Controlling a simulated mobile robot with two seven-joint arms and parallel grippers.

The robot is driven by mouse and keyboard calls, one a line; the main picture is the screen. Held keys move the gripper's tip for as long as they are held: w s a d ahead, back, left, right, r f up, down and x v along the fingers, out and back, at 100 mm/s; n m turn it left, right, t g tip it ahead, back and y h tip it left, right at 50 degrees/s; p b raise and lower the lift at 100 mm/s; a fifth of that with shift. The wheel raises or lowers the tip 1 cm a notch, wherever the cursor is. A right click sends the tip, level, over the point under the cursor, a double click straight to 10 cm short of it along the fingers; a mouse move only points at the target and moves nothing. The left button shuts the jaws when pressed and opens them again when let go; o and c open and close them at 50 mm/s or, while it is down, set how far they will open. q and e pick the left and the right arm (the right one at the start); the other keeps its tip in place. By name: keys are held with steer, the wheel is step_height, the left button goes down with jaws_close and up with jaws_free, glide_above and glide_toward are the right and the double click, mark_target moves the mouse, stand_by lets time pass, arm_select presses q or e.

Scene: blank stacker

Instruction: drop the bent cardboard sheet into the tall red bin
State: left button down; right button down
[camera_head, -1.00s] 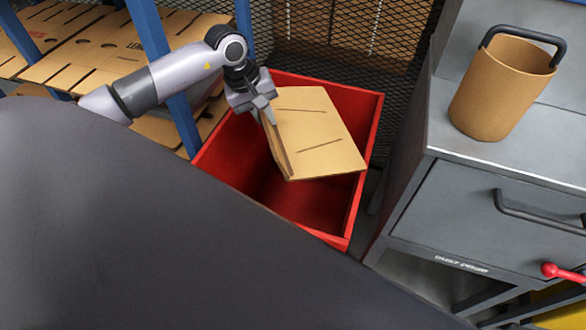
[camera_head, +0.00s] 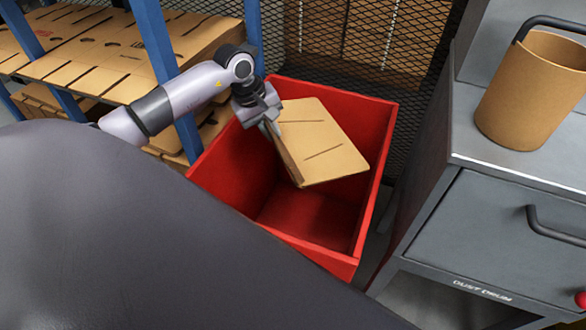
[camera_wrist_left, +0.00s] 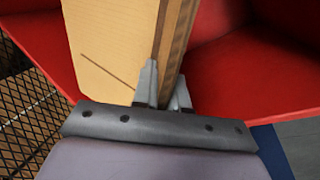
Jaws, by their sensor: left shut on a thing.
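The bent cardboard sheet (camera_head: 318,140) is tan, folded, with dark slits. It hangs tilted in the mouth of the tall red bin (camera_head: 372,215), within its walls as seen from the head. My left gripper (camera_head: 270,121) is shut on the sheet's left edge. In the left wrist view the fingers (camera_wrist_left: 162,90) pinch the edge of the sheet (camera_wrist_left: 110,45), with the red bin wall (camera_wrist_left: 240,70) behind. The bin's floor shows partly below the sheet. I cannot tell whether the sheet touches the bin. My right gripper is not in view.
A blue-post rack (camera_head: 165,70) with flat cardboard blanks (camera_head: 120,55) stands at the left. Black wire mesh (camera_head: 400,50) is behind the bin. A grey cabinet (camera_head: 480,215) with a cardboard drum (camera_head: 530,95) on top stands close to the bin's right.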

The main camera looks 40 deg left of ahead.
arm_select(q)
steer(key=c, duration=1.1)
jaws_free()
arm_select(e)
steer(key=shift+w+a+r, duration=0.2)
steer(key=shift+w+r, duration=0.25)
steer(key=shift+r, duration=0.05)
arm_select(q)
steer(key=p+v, duration=0.1)
steer(key=v, duration=0.6)
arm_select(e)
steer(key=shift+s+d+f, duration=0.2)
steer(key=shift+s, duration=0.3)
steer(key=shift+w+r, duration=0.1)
arm_select(q)
steer(key=shift+s, duration=0.15)
